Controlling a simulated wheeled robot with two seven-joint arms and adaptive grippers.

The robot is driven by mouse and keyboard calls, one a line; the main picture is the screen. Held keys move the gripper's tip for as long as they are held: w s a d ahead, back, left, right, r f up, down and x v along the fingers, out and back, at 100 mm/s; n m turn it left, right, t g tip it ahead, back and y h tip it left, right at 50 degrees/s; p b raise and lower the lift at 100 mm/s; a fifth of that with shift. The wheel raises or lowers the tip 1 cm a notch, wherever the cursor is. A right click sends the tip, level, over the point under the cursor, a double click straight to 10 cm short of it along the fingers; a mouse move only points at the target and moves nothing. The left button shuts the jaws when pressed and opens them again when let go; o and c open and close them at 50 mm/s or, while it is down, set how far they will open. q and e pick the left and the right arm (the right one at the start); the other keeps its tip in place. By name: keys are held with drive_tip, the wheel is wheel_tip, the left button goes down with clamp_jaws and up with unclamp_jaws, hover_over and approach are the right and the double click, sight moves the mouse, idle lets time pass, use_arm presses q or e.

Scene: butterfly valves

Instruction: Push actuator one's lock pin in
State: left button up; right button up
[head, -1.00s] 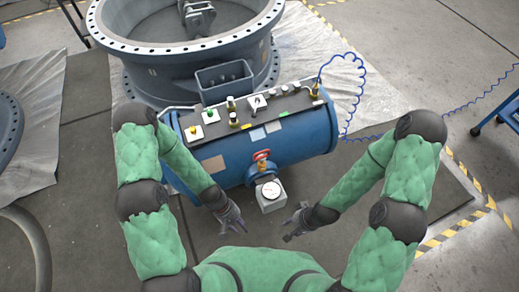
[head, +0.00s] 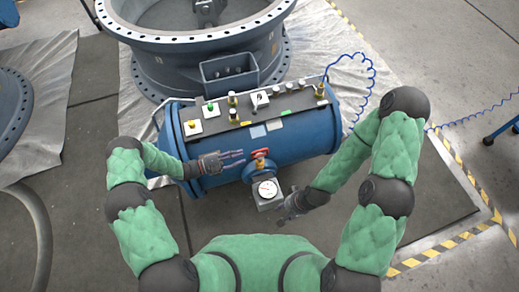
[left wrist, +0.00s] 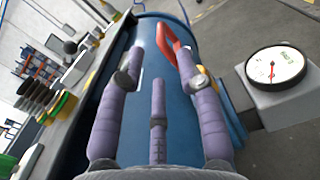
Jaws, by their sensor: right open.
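The blue tank (head: 290,147) carries a dark panel (head: 245,110) with several small brass and white fittings (head: 233,108), a yellow button and a green button. No lock pin or marking for actuator one can be made out. My left gripper (head: 236,157) is in front of the tank's side, left of a red valve handle (head: 260,153). In the left wrist view its fingers (left wrist: 158,62) are spread and empty, with the red handle (left wrist: 170,42) beyond the fingertips. My right gripper (head: 285,212) is open and empty, low and right of the gauge.
A white box with a round dial gauge (head: 267,190) juts from the tank's front below the red handle. A large flanged ring (head: 190,38) stands behind the tank. A blue coiled hose (head: 365,75) runs off the tank's right end. The floor in front is clear.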

sight(266, 149)
use_arm(q)
drive_tip(key=b+x, duration=0.2)
drive_tip(key=x, duration=0.8)
drive_tip(key=shift+s, duration=0.1)
clamp_jaws()
